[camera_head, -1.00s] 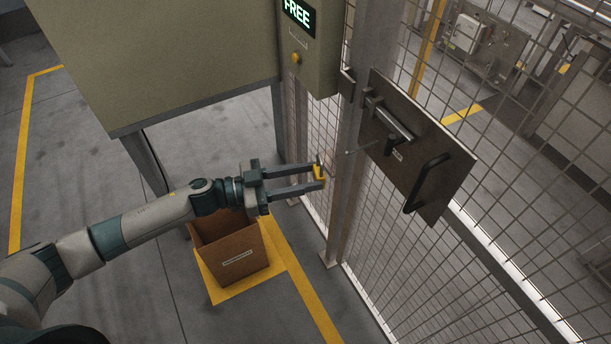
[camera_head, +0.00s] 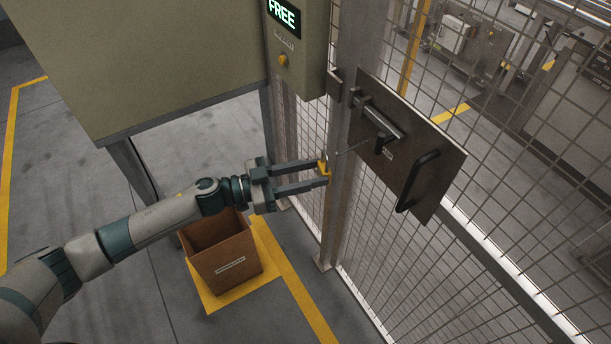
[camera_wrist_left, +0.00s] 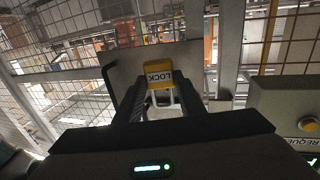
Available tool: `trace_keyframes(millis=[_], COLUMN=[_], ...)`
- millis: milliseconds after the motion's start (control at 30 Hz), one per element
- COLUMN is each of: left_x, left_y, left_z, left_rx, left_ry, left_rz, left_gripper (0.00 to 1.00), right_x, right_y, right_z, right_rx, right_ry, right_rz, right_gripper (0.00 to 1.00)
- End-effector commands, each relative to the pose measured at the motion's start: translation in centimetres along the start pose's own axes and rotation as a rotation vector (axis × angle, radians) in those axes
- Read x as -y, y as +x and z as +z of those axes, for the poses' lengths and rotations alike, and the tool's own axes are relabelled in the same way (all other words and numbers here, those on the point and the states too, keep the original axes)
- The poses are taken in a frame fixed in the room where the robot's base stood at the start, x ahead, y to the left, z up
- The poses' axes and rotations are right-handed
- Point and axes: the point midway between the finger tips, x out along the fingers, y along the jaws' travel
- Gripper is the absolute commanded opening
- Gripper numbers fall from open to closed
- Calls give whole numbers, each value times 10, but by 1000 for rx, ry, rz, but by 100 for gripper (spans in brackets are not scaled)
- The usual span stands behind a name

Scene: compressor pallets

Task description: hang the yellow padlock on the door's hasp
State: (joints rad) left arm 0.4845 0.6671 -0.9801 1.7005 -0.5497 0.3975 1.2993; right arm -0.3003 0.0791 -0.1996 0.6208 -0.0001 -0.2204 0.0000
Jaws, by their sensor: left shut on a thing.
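The yellow padlock (camera_head: 323,169) is between the fingertips of my left gripper (camera_head: 322,172), which is shut on it. In the left wrist view the padlock (camera_wrist_left: 158,78) shows its "LOCK" face upside down, with its pale shackle (camera_wrist_left: 162,99) on the lower side of the picture. The dark door plate (camera_head: 440,165) carries a bolt-like fitting (camera_head: 385,117) and a thin rod (camera_head: 352,149) sticking out to the left. The padlock is left of this rod and looks apart from it. I cannot clearly make out the hasp's opening. My right gripper is not in view.
A mesh fence with a grey post (camera_head: 345,130) stands close beside the gripper. A black handle (camera_head: 417,180) juts from the plate. A control box (camera_head: 297,60) reading "FREE" hangs above. An open cardboard box (camera_head: 225,262) stands on a yellow floor patch below.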

Motion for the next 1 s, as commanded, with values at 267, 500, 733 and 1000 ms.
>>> trace_keyframes(millis=[267,500,733,1000], left_x=[3,7,9,13], left_y=[14,25,36,49], left_z=[2,3,4,5], left_rx=[-1,-1,-1,-1], left_ry=[1,2,1,0], left_rz=[1,0,1,0], left_gripper=[7,7,7,7], right_x=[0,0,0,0], right_y=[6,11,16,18], right_z=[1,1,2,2], right_rx=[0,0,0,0], right_ry=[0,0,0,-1], right_rz=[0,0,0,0], right_gripper=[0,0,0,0])
